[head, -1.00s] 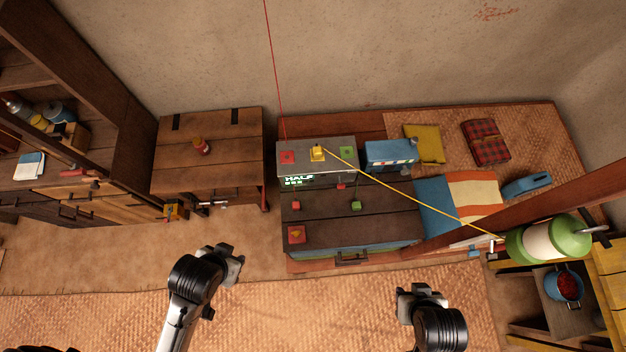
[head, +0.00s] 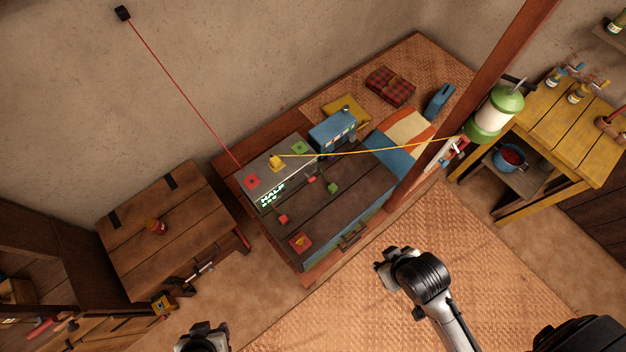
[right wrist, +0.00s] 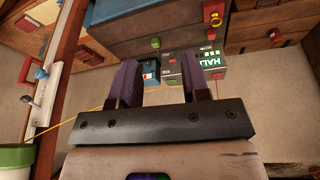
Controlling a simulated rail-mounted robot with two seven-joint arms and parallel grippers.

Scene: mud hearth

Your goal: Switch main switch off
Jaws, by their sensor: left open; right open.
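No part is legibly labelled as the main switch. A white plate with a red lever (head: 455,153) is on the wooden post; it also shows in the right wrist view (right wrist: 30,98), with a blue knob. My left gripper (head: 205,328) is open at the bottom edge.
A red cord runs to a black wall block (head: 122,13). A dark chest (head: 345,205) and a yellow table (head: 570,125) flank the post. The woven mat (head: 500,235) has clear floor.

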